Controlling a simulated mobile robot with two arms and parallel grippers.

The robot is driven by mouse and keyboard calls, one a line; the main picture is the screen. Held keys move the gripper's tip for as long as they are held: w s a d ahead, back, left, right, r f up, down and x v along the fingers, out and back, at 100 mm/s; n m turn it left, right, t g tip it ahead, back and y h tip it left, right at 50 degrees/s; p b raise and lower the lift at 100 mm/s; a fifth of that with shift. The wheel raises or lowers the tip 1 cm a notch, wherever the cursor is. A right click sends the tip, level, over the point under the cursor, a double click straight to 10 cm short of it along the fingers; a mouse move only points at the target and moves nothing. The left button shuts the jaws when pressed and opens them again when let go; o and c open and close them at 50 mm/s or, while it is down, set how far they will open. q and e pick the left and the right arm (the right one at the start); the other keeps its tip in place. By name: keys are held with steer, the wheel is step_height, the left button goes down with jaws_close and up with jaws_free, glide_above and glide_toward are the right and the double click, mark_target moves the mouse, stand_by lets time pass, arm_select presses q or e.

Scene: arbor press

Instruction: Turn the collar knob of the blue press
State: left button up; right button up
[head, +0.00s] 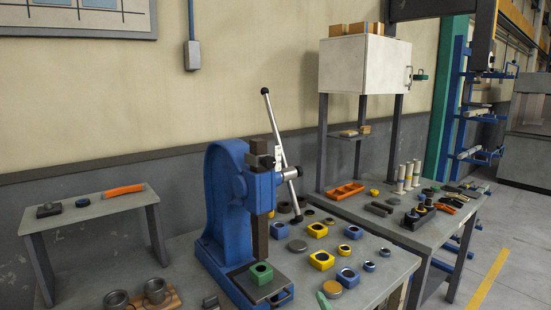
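The blue press (225,215) stands upright on the near table, left of the middle of the head view. Its dark vertical ram (260,237) comes down in front of the blue body. A silver lever (280,145) with black ends slants across the right side of the press head. A pale round part (289,174) sits where the lever meets the head; it may be the collar knob, but it is too small to tell. A green block with a round hole (261,273) sits on the press plate under the ram.
Blue and yellow blocks and round metal parts lie right of the press on the table (375,292). Metal cups (155,291) stand at front left. A small raised shelf (90,210) is at left. A second table (430,235) with a white cabinet (365,65) stands behind right.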

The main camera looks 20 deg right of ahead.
mark_target(272, 162)
steer(key=w+a+r+n+y+p, duration=0.1)
steer(key=w+a+r+n+y, duration=0.15)
steer(key=r+n+y, duration=0.45)
steer(key=w+a+r+n+y, duration=0.2)
steer(key=a+r+n+y, duration=0.15)
steer(key=r+n, duration=0.7)
steer(key=w+a+r+n+y+p, duration=0.15)
steer(key=a+r+n+y, duration=0.25)
steer(key=r+n, duration=0.5)
steer(key=w+d+r+h, duration=0.4)
steer(key=d+r+h, duration=0.1)
steer(key=d+r, duration=0.3)
steer(key=shift+n+h, duration=0.25)
steer(key=shift+n, duration=0.2)
steer(key=p+x, duration=0.4)
steer(key=x, duration=0.2)
steer(key=shift+w+a+f, duration=0.15)
steer(key=shift+w+a, duration=0.05)
steer(key=shift+w+a+f, duration=0.1)
steer(key=shift+w+a, duration=0.05)
steer(key=shift+w, duration=0.3)
